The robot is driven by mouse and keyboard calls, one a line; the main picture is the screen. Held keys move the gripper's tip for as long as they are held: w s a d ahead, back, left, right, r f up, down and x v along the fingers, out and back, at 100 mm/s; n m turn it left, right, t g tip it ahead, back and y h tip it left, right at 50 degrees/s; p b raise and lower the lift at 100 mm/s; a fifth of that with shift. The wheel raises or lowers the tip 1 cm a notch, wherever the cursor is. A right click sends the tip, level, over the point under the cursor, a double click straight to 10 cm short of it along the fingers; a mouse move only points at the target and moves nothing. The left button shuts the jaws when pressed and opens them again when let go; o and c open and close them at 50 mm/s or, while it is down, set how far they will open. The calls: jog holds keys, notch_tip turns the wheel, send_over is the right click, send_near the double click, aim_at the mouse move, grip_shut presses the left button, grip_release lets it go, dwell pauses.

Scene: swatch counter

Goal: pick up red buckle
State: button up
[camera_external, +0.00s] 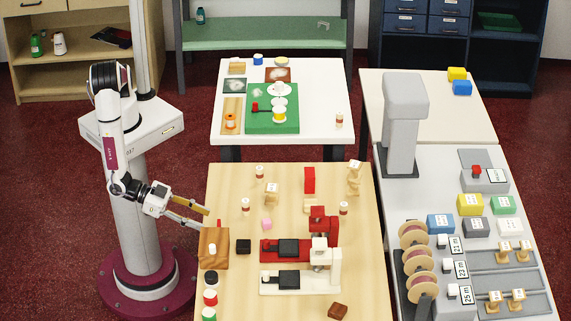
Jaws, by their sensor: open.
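My gripper (205,218) is open and empty, with its fingers apart at the left edge of the light wooden table (230,185). It is just above and beside a brown wooden block (214,258) that has a small white peg on it. I cannot tell for sure which thing is the red buckle. A plain red upright piece (309,180) stands towards the far middle of this table, well to the right of my gripper. A red machine with a black plate (290,249) stands nearer the middle. Any small detail on these is too small to tell.
Round jars (209,297) line the left edge. A brown block (338,311) lies at the front.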

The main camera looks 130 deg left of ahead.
dwell(0.3)
jog(key=shift+x, duration=2.65)
jog(key=shift+a+r, duration=0.1)
jog(key=c, duration=0.5)
